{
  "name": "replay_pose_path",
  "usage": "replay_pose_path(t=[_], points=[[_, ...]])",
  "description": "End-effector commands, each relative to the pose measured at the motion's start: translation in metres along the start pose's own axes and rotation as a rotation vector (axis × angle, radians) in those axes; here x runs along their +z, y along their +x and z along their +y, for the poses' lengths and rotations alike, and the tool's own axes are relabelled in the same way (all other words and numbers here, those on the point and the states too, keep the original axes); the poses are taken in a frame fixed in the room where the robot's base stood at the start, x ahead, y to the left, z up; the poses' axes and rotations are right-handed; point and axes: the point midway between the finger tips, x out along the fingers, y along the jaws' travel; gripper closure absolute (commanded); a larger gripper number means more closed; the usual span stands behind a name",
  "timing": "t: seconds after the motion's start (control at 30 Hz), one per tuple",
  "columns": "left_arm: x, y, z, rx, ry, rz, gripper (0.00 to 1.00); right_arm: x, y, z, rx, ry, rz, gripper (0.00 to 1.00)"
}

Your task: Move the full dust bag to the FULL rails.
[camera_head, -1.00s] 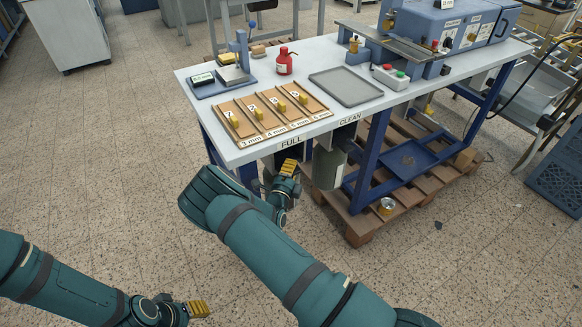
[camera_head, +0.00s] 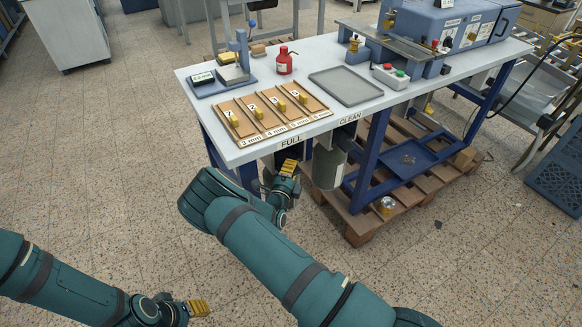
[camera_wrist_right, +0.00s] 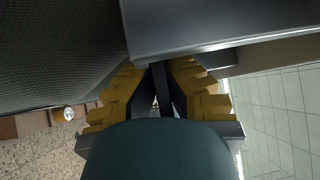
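A grey-green dust bag (camera_head: 329,165) hangs upright under the table's front edge, below the CLEAN sign (camera_head: 350,119). My right gripper (camera_head: 289,168) is just left of it, below the FULL sign (camera_head: 291,141). In the right wrist view its yellow-padded fingers (camera_wrist_right: 160,75) close around a dark strip (camera_wrist_right: 162,90) under a grey block (camera_wrist_right: 200,25). A dark woven surface (camera_wrist_right: 60,50), apparently the bag, is close on the left. I cannot tell what the strip belongs to; the FULL rails are mostly hidden. My left gripper (camera_head: 198,308) is low at the front, away from the table.
Blue legs (camera_head: 368,165) and a wooden pallet (camera_head: 410,185) are below. A can (camera_head: 387,206) stands on the pallet.

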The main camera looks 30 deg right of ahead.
Motion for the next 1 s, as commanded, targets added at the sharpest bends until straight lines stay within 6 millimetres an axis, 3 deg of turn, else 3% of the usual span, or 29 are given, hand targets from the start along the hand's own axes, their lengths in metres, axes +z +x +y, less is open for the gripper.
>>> replay_pose_path(t=[0.13,0.2,0.23,0.67,1.0], points=[[0.000,0.000,0.000,0.000,0.000,0.000,0.53,0.000,0.000,-0.001,-0.002,0.001,0.000,1.00],[0.000,0.000,0.000,0.000,0.000,0.000,0.53,0.000,0.000,-0.001,-0.002,0.001,0.000,0.68],[0.000,0.000,0.000,0.000,0.000,0.000,0.53,0.000,0.000,-0.001,-0.002,0.001,0.000,0.61],[0.000,0.000,0.000,0.000,0.000,0.000,0.53,0.001,-0.009,0.000,0.001,-0.001,-0.002,0.61],[0.000,0.000,0.000,0.000,0.000,0.000,0.53,0.001,-0.074,0.000,0.000,-0.001,-0.003,0.61]])
